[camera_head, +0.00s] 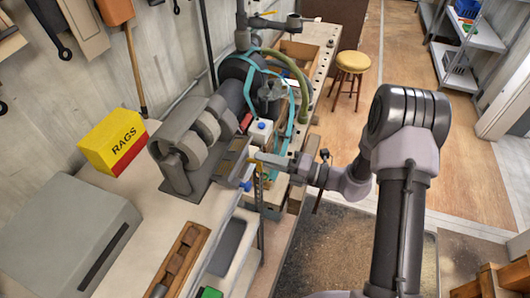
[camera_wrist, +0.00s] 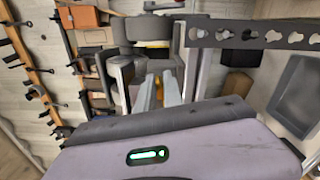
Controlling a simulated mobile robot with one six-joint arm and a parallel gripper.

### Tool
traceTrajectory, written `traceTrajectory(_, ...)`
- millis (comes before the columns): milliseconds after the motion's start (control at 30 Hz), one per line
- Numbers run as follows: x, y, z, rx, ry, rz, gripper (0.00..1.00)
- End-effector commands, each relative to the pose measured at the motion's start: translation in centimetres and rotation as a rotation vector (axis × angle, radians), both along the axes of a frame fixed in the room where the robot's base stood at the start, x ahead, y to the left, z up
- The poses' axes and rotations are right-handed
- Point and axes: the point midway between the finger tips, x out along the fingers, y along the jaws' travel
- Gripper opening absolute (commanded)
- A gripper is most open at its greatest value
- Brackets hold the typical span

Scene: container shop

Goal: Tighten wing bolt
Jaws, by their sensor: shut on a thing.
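My gripper (camera_head: 262,160) reaches in from the right to the front of the grey machine (camera_head: 185,150) on the bench. Its two pale fingers (camera_wrist: 158,90) are close together in the wrist view and point at the machine. A small yellow part (camera_wrist: 159,84) shows between the fingers, and they are shut on it. I take it for the wing bolt, but its wings and thread are too small or hidden to make out. How far it is screwed in cannot be told.
A yellow and red rags box (camera_head: 113,142) stands left of the machine. A grey case (camera_head: 62,240) and a wooden tray (camera_head: 178,262) lie nearer. A perforated metal strip (camera_wrist: 255,34) crosses the wrist view at upper right. A yellow stool (camera_head: 352,62) stands on open floor.

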Motion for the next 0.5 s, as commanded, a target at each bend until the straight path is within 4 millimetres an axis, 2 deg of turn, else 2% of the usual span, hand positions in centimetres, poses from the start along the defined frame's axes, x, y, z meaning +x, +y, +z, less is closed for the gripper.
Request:
traceTrajectory(233, -0.10, 0.04, -0.19, 0.046, 0.135, 0.003, 0.00)
traceTrajectory(500, -0.11, 0.04, -0.40, 0.073, 0.210, 0.003, 0.00)
